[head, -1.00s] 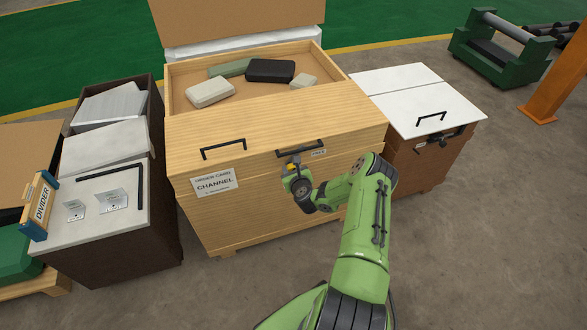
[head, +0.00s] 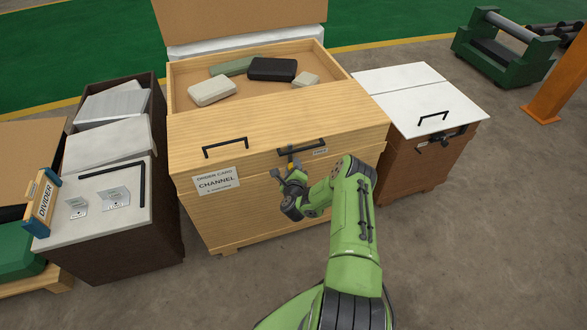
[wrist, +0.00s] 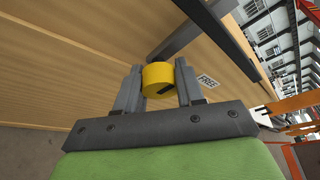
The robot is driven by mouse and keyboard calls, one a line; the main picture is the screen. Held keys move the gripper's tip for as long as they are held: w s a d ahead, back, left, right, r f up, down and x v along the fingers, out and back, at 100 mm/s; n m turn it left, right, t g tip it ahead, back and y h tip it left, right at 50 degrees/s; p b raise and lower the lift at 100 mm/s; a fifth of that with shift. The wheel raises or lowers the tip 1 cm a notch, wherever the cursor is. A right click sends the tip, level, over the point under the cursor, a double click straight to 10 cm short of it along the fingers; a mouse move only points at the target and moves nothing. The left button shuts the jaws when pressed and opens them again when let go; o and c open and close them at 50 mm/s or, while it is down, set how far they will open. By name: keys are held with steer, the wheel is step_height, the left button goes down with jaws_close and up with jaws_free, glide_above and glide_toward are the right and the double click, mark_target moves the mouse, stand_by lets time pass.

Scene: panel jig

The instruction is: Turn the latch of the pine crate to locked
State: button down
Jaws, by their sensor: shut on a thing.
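The pine crate (head: 240,220) stands in the middle of the head view, its hinged front lid part shut and its back part open. Its latch has a yellow knob (wrist: 158,76) on a dark lever (wrist: 183,36); the knob also shows small in the head view (head: 293,165). My gripper (wrist: 157,85) is shut on the yellow knob, one finger on each side, at the crate's front face. A small label reading FREE (wrist: 208,81) is right of the knob in the wrist view. The latch's exact angle is partly hidden by my gripper in the head view.
A brown crate with a white lid (head: 415,95) stands close on the right. Several blocks lie in the pine crate's open part. The floor in front is clear.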

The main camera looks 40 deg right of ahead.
steer(key=shift+w+r, duration=0.3)
steer(key=shift+r, duration=0.05)
steer(key=c, duration=0.8)
jaws_free()
steer(key=shift+a, duration=0.1)
steer(key=shift+o, duration=0.5)
steer(key=shift+s+f, duration=0.1)
steer(key=shift+f, duration=0.1)
steer(key=shift+s+a, duration=0.1)
steer(key=p+v, duration=0.3)
steer(key=v, duration=1.2)
steer(key=shift+s+a+p, duration=0.2)
steer(key=shift+p, duration=0.2)
